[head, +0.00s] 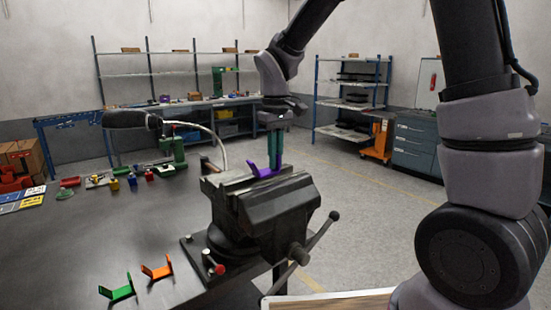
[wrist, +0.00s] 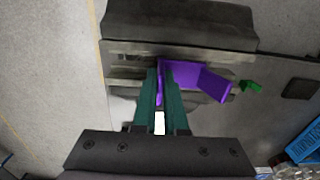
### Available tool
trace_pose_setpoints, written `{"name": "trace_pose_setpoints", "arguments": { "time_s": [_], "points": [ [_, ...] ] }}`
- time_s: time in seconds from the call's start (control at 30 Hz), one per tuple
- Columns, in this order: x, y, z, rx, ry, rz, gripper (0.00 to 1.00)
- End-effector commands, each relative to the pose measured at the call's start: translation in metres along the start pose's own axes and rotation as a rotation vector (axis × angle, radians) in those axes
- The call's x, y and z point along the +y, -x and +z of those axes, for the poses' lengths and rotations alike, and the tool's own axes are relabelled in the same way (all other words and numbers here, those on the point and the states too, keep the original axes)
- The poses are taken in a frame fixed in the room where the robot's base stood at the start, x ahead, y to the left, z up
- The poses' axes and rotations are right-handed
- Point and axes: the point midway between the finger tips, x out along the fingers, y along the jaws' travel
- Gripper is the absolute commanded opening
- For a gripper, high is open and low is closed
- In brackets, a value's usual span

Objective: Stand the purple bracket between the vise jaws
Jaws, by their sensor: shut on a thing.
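My gripper (head: 275,148) is above the dark vise (head: 262,205) at the table's edge and points straight down. Its green fingers (wrist: 160,98) are shut on the purple bracket (wrist: 200,78). In the head view the purple bracket (head: 262,171) shows at the top of the vise, by the jaws. In the wrist view the bracket lies over the gap between the jaws (wrist: 125,50). I cannot tell how deep it sits, as the jaw and fingers hide its lower part.
A green bracket (head: 117,290) and an orange bracket (head: 157,270) lie on the dark table (head: 100,235) left of the vise. The vise handle (head: 315,240) sticks out at the right. A black lamp (head: 125,119) and small parts stand further back. The table's middle is clear.

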Motion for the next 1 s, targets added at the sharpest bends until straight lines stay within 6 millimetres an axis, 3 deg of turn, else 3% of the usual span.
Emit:
{"name": "trace_pose_setpoints", "arguments": {
  "time_s": [1.0],
  "points": [
    [0.000, -0.013, 0.000, -0.001, 0.000, 0.000, 0.00]
  ]
}}
